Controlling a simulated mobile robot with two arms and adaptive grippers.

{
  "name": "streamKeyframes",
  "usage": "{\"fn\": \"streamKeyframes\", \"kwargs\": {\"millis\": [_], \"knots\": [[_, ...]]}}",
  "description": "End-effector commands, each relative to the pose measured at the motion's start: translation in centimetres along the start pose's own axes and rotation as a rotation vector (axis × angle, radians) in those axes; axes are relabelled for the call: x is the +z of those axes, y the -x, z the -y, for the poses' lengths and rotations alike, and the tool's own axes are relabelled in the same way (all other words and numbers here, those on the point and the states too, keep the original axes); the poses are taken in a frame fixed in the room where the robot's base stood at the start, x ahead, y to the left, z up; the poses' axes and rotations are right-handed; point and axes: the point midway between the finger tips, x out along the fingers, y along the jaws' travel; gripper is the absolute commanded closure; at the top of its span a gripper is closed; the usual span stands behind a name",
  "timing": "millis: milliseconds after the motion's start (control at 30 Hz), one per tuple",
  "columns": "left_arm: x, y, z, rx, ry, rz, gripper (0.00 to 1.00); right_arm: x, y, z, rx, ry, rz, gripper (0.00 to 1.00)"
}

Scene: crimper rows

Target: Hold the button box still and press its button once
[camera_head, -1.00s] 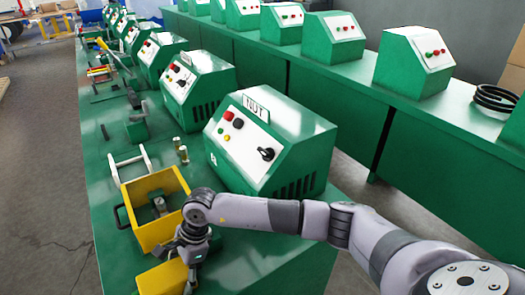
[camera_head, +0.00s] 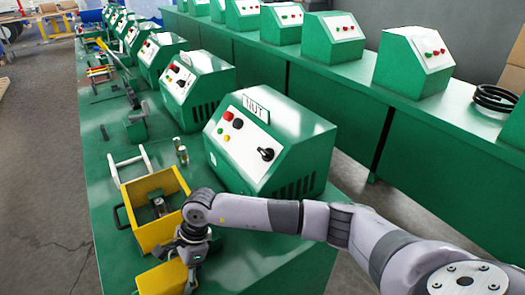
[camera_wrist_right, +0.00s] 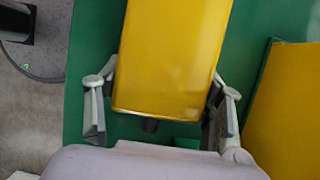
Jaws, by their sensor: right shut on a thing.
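A plain yellow box (camera_head: 158,279), likely the button box, sits near the front edge of the green table. My right gripper (camera_head: 190,262) is at its right end in the head view. In the right wrist view, the yellow box (camera_wrist_right: 175,55) lies between the two fingers of my right gripper (camera_wrist_right: 160,108), which is shut on it. No button shows on the faces I see; the box's far end runs out of the wrist picture. My left gripper is not in view.
An open yellow bin (camera_head: 150,240) with a dark part inside stands just behind my right gripper. A green machine labelled NUT (camera_head: 300,150) with red, yellow and black controls stands to the right. A white frame (camera_head: 130,165) and small metal posts (camera_head: 180,153) lie farther back.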

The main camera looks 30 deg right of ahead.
Motion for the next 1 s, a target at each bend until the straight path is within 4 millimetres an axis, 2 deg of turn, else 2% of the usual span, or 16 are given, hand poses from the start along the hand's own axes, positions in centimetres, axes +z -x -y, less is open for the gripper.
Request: {"fn": "streamKeyframes", "kwargs": {"millis": [433, 467, 800, 1000], "knots": [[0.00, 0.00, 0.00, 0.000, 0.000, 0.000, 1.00, -0.01, 0.02, 0.03, -0.001, 0.000, 0.000, 0.71], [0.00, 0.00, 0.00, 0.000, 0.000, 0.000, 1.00, -0.01, 0.02, 0.03, -0.001, 0.000, 0.000, 0.36], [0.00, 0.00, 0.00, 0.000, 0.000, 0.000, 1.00, -0.01, 0.01, 0.02, 0.000, 0.000, 0.000, 0.14], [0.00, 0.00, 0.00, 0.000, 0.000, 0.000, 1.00, -0.01, 0.01, 0.01, 0.000, 0.000, 0.000, 0.14]]}}
